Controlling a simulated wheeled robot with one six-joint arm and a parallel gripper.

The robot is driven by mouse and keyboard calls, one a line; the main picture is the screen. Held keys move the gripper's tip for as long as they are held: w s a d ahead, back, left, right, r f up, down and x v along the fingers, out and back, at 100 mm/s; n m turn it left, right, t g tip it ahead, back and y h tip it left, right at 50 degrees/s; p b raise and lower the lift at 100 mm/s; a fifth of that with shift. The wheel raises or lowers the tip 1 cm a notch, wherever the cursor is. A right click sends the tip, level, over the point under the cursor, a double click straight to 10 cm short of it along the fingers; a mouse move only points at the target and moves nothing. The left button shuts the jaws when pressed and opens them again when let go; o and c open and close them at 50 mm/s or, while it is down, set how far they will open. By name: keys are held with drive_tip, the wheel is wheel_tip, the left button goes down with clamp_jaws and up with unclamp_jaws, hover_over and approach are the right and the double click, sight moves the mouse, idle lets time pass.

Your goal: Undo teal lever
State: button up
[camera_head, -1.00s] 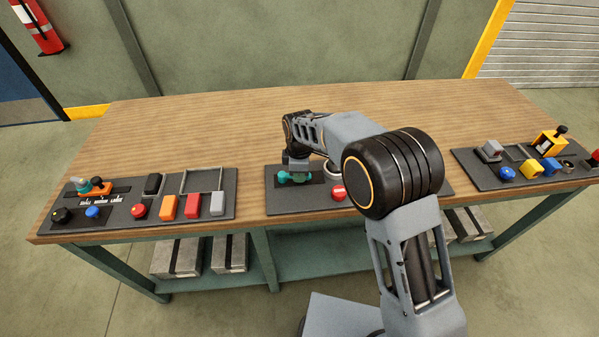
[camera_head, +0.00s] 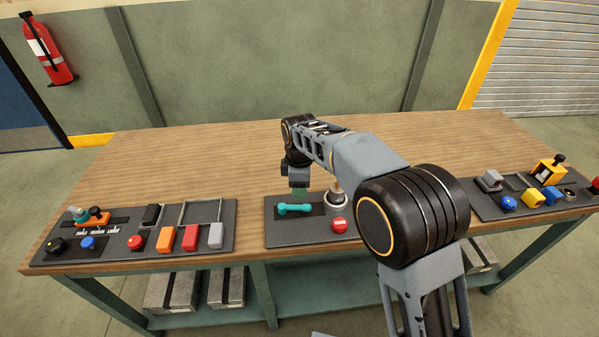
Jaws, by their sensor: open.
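The teal lever (camera_head: 294,209) lies on a dark plate on the middle panel (camera_head: 285,233), its handle running roughly left to right. My gripper (camera_head: 299,191) is just above and behind the lever, pointing down. It looks apart from the lever, with a small gap. It is open and holds nothing that I can see; its fingertips are small and partly unclear. My arm reaches in from the right and covers the right part of the middle panel.
A red button (camera_head: 338,225) and a grey cylinder (camera_head: 337,199) stand right of the lever. The left panel (camera_head: 117,253) has several buttons, switches and an orange slider (camera_head: 92,219). The right panel has a yellow block (camera_head: 548,171). The table (camera_head: 200,160) behind is clear.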

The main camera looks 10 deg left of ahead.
wheel_tip(320, 180, up, 6)
drive_tip(key=shift+f, duration=0.15)
idle(0.6)
